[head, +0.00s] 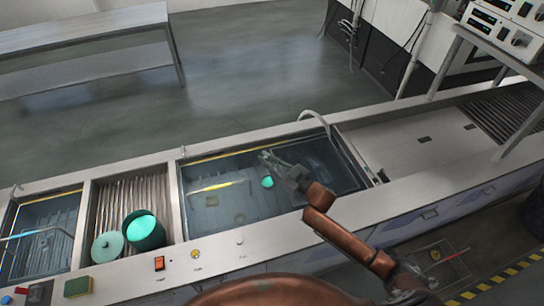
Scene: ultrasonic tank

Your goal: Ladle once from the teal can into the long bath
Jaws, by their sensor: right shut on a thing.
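The teal can (139,242) stands open on the ribbed drainboard left of the long bath, with bright teal liquid inside. The long bath (225,211) is a sunken tank of clear, dark-looking liquid in the middle of the counter. My right gripper (272,161) is over the long bath, shut on the ladle. The ladle's bowl (267,182) shows bright teal just below the fingers, over the bath; its handle is mostly hidden by the gripper. I cannot tell the bowl's exact height or tilt. My left gripper is out of view.
A round teal lid (107,246) lies left of the can. A smaller bath (38,245) is at far left. A curved spout (314,118) rises at the long bath's back edge.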

